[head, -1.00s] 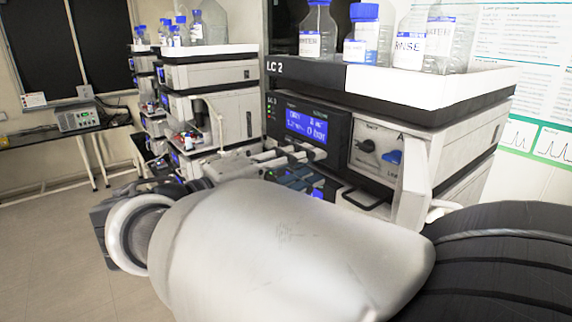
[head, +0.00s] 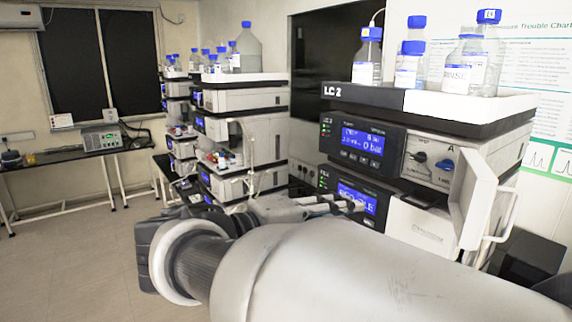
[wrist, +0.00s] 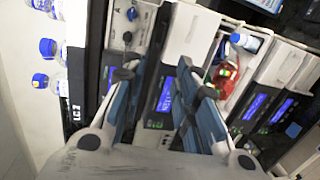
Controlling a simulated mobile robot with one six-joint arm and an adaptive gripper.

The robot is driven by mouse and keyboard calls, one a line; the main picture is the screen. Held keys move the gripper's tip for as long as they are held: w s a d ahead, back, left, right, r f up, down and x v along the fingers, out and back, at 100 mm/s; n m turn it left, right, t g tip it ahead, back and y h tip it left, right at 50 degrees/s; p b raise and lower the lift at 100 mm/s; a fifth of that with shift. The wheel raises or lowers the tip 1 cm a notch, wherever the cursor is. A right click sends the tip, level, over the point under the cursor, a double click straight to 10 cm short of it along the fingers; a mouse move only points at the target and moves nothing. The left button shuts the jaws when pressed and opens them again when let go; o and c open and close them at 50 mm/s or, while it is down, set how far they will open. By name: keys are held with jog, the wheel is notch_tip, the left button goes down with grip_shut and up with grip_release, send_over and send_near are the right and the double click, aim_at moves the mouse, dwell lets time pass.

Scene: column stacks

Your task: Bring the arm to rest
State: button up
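My arm crosses the bottom of the head view, its pale grey link in front. My gripper (head: 335,203) reaches toward the front of the LC 2 stack (head: 420,165) in the head view. In the wrist view my gripper (wrist: 163,76) has its two blue-grey fingers apart with nothing held between them. A lit blue display (wrist: 165,95) shows in the gap beyond them. I cannot tell exactly how far the fingertips are from the stack.
Blue-capped bottles (head: 411,62) stand in the white tray on top of the LC 2 stack. A white door (head: 478,195) stands open at its right. More instrument stacks (head: 245,130) stand behind to the left. A bench (head: 75,152) is at the far left; floor before it is clear.

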jog(key=d+f+g+y+b, duration=0.1)
jog(key=d+f+g, duration=0.1)
jog(key=d+f, duration=0.4)
jog(key=s+d+f+m+g+y+b, duration=0.1)
jog(key=s+d+f+g+y+b, duration=0.15)
jog(key=s+f, duration=0.4)
jog(key=s+d+f+m+g+y+b, duration=0.2)
jog(key=s+d+f+y+b, duration=0.15)
jog(key=s+f, duration=0.35)
jog(key=s+a+f+m+t+y+b, duration=0.1)
jog(key=s+a+f+m+y+b, duration=0.1)
jog(key=f, duration=0.4)
jog(key=s+a+f+m+t+y+b, duration=0.1)
jog(key=s+a+f+m+y+b, duration=0.1)
jog(key=f, duration=0.4)
jog(key=s+a+y+b, duration=0.1)
jog(key=s+y, duration=0.1)
jog(key=shift+f+y, duration=0.35)
jog(key=shift+y, duration=0.05)
